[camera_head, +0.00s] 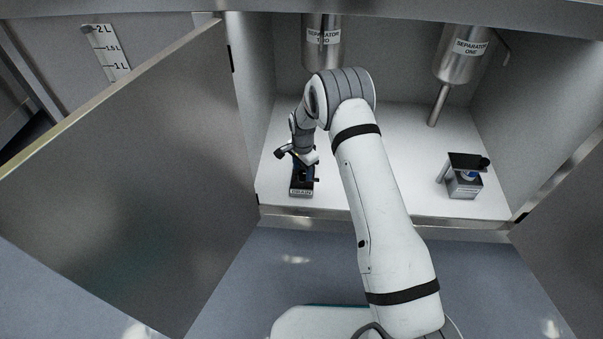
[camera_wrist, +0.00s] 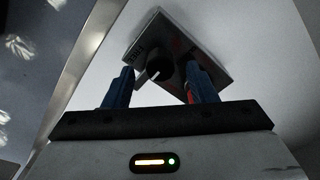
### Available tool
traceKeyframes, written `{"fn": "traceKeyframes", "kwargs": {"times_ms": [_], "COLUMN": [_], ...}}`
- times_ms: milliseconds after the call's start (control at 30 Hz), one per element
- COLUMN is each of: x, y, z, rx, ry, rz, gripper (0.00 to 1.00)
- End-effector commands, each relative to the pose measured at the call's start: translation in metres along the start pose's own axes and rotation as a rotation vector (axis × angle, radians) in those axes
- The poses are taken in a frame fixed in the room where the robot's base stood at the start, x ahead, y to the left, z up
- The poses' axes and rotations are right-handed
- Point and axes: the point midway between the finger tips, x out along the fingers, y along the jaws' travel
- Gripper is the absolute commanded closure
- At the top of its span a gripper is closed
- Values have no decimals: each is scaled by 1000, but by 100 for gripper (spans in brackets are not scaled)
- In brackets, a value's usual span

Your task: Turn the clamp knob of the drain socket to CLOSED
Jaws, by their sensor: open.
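The drain socket (camera_head: 301,192) stands on the white cabinet floor under separator two, its label facing front in the head view. In the wrist view its plate (camera_wrist: 207,47) is dark grey with lettering, partly hidden by my fingers. The clamp knob (camera_wrist: 159,64) is round and black with a light pointer mark. My gripper (camera_wrist: 160,82) is open, with one blue finger on each side of the knob; I cannot tell whether either finger touches it. In the head view my gripper (camera_head: 302,170) is down over the drain socket and mostly hides it.
Separator two (camera_head: 322,50) and separator one (camera_head: 461,55) hang above the white floor (camera_head: 380,160). Another dark-topped block (camera_head: 465,185) stands at the right. An open cabinet door (camera_head: 130,160) is at the left. The floor between the two blocks is clear apart from my arm.

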Motion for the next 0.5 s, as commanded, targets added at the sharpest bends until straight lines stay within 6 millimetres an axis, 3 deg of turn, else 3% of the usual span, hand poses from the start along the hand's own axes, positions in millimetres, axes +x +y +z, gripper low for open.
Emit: {"fn": "traceKeyframes", "kwargs": {"times_ms": [100,333,500], "x": [10,10,10], "y": [-1,-1,-1], "z": [0,1,1], "rx": [-1,-2,-3], "ry": [1,1,1], "rz": [-2,-2,-1], "gripper": [48,48,62]}}
